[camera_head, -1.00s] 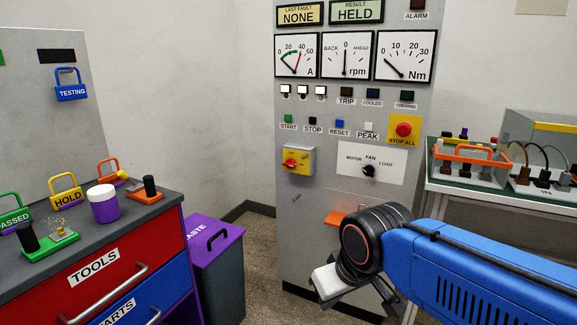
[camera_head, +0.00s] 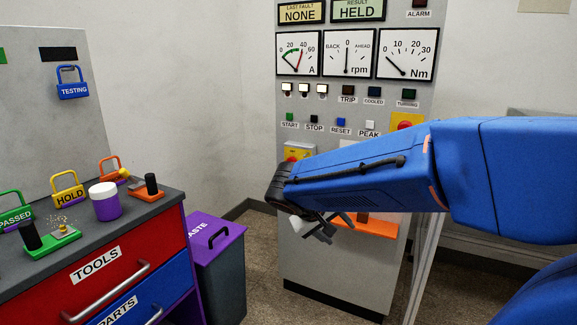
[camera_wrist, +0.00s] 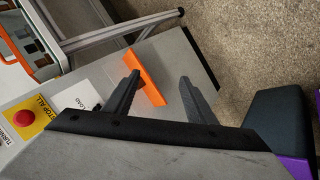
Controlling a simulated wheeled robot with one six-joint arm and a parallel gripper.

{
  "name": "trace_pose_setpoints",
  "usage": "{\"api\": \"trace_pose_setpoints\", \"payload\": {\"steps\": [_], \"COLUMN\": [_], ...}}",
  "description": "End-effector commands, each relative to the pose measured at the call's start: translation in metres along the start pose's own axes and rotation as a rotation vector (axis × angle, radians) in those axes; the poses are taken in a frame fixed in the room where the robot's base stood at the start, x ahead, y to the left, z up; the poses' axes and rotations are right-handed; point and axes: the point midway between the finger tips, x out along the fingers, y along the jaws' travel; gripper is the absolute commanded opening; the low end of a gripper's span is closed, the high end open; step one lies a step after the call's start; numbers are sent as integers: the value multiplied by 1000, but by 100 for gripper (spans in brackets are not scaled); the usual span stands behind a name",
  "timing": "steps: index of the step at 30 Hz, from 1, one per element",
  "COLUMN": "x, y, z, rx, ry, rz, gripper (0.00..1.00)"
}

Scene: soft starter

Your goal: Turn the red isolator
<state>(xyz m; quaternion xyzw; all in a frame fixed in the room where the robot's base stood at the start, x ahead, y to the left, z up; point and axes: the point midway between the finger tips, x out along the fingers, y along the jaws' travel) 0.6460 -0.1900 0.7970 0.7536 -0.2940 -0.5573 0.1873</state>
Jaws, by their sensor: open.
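The red isolator (camera_head: 291,158) sits on its yellow plate (camera_head: 299,147) on the grey panel. In the head view my arm covers most of it, and only the top shows. It does not show in the wrist view. My gripper (camera_head: 322,228) is below the isolator in the picture, in front of the lower panel. In the wrist view its two dark fingers (camera_wrist: 160,84) are spread apart with nothing between them.
An orange ledge (camera_head: 375,226) juts from the lower panel; it also shows near my fingers in the wrist view (camera_wrist: 146,82). The red stop button (camera_wrist: 24,118) shows at left there. A waste bin (camera_head: 217,265) and tool cabinet (camera_head: 60,279) stand left.

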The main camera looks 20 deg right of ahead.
Motion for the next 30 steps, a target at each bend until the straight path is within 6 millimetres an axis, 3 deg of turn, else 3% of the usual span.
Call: {"api": "trace_pose_setpoints", "payload": {"steps": [11, 21, 24, 30], "x": [11, 1, -3, -9], "y": [-12, -72, -93, -116], "z": [-134, -255, -280, -305], "rx": [16, 35, 38, 45], "ry": [213, 533, 617, 711], "rz": [313, 474, 490, 498], "gripper": [51, 51, 51, 51]}}
